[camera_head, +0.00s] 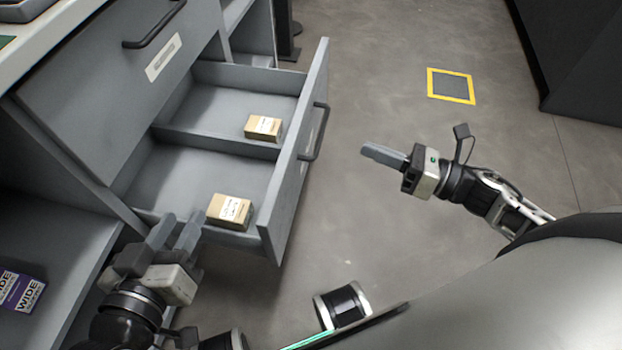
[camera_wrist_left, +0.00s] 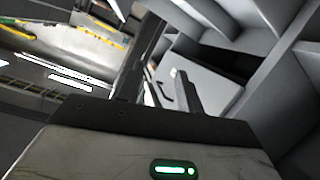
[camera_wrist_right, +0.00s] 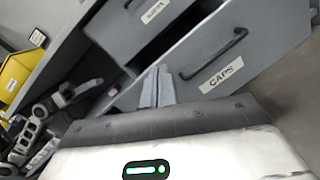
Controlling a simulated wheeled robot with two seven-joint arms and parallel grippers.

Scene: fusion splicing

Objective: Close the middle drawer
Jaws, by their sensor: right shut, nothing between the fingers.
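The open drawer (camera_head: 291,165) is pulled far out of the grey cabinet, below a closed upper drawer (camera_head: 110,85). A divider splits it, with a small tan box (camera_head: 263,127) in the far compartment and another (camera_head: 229,211) in the near one. Its front has a dark handle (camera_head: 315,132); the right wrist view shows this front labelled CAPS (camera_wrist_right: 222,75). My right gripper (camera_head: 368,151) is shut and empty, to the right of the drawer front and apart from it. My left gripper (camera_head: 181,222) is open and empty beside the drawer's near side; contact cannot be told.
A purple box (camera_head: 22,291) lies on an open shelf at lower left. The floor right of the drawer is clear, with a yellow-edged square (camera_head: 451,86) marked on it. A dark unit (camera_head: 580,65) stands at the upper right.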

